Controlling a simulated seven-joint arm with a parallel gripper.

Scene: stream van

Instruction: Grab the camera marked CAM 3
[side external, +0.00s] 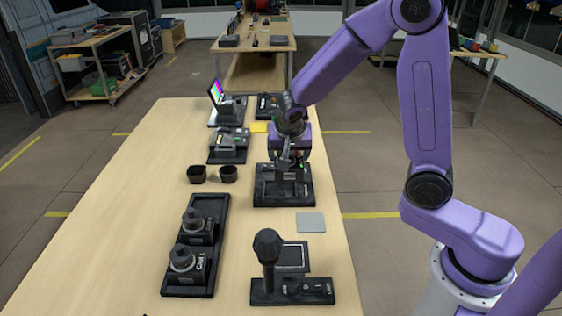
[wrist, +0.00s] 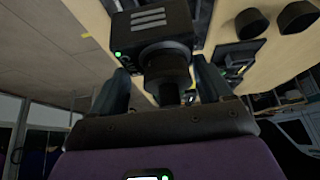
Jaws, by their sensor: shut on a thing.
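My gripper (side external: 291,163) points down over a black tray (side external: 262,197) on the right side of the table. In the wrist view my gripper (wrist: 163,78) has a finger on each side of a dark camera (wrist: 152,35) and is shut on it. This camera has a round lens, pale stripes and a green light. No CAM 3 mark is readable on it. In the side view the gripper mostly hides it, and I cannot tell whether it touches the tray.
Two cameras (side external: 193,222) (side external: 181,258) sit in a long black tray at front left. A black microphone (side external: 268,248) stands upright at front right. Two dark cups (side external: 197,174) (side external: 228,174) and a device with a lit screen (side external: 217,93) are farther back. A grey square (side external: 311,222) lies nearby.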

